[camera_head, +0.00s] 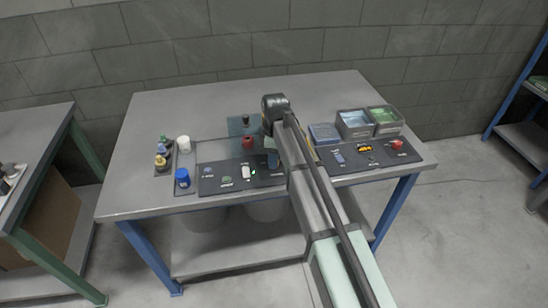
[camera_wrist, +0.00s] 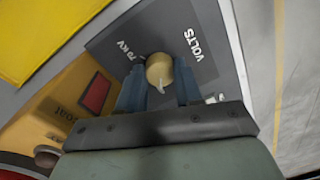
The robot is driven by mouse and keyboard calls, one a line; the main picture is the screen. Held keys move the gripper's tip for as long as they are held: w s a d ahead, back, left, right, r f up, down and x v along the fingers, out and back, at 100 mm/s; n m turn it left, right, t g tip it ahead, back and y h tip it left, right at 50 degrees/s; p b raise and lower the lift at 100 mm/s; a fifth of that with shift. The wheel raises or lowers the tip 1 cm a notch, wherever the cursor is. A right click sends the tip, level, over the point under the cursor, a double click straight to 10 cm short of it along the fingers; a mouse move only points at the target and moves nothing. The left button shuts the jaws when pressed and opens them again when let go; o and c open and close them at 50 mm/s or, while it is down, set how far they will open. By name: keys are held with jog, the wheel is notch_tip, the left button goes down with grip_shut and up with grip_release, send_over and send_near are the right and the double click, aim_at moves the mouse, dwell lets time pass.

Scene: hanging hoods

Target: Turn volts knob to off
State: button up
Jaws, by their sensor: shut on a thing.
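The volts knob (camera_wrist: 159,68) is a round tan knob with a pale pointer mark toward the bottom of the wrist view. It stands on a dark panel (camera_wrist: 207,22) printed with "VOLTS" and a partly legible "KV" label. My gripper (camera_wrist: 160,84) has its two blue fingers on either side of the knob and is shut on it. A small white marking (camera_wrist: 215,98) beside the right finger is partly covered and unreadable. In the head view my arm hides the knob.
A grey workbench (camera_head: 320,90) carries the panels. A white rocker (camera_head: 245,171) with a green light is left of my arm. Two clear bins (camera_head: 354,123) and a red button (camera_head: 396,143) are right of it. A blue-capped jar (camera_head: 182,178) stands at the left. The back of the bench is clear.

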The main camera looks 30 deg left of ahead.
jog(key=shift+n, duration=0.3)
jog(key=o, duration=1)
jog(key=shift+o, duration=0.2)
notch_tip(320, 180, up, 14)
jog(key=shift+w+a, duration=0.15)
jog(key=shift+w, duration=0.15)
jog(key=shift+f, duration=0.1)
dwell(0.3)
